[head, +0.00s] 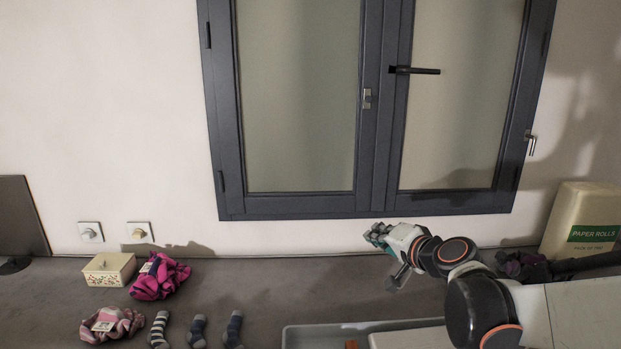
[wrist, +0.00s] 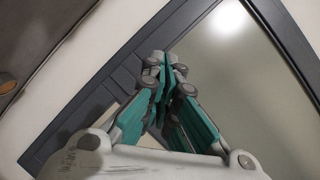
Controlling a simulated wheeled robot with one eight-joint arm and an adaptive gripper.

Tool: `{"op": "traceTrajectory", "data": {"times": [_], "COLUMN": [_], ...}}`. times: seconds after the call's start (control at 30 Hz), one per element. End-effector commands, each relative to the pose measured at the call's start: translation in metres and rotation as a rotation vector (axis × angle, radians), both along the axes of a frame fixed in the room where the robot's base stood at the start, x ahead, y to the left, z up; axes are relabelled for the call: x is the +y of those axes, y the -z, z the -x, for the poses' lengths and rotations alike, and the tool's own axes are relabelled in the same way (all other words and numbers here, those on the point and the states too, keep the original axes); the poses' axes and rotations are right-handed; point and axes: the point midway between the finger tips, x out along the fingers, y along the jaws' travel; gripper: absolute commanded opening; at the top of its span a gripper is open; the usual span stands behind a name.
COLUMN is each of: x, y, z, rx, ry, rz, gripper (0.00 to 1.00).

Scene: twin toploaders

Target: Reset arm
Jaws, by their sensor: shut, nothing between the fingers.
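My gripper (head: 377,236) is at the lower right of centre in the head view, in front of the wall just below the dark window frame. My arm reaches in from the right side. In the wrist view my gripper (wrist: 165,65) has its green-padded fingers together at the tips, with nothing between them. The window frame (wrist: 95,97) lies behind the fingers in that view.
The counter (head: 240,275) holds a small box (head: 109,269), a magenta cloth (head: 159,277), a striped pink cloth (head: 112,325) and several socks (head: 197,332). A grey tray (head: 300,335) is below my arm. Paper rolls (head: 583,225) stand right. The counter's middle is clear.

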Motion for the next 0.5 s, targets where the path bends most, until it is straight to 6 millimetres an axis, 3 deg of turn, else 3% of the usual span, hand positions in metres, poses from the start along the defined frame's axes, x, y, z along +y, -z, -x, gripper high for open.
{"op": "traceTrajectory", "data": {"times": [0.2, 0.5], "x": [0.015, 0.008], "y": [0.003, 0.027], "z": [0.071, 0.173], "rx": [0.086, 0.224], "ry": [-0.100, -0.206], "rz": [0.228, 0.543], "gripper": [0.00, 0.00]}}
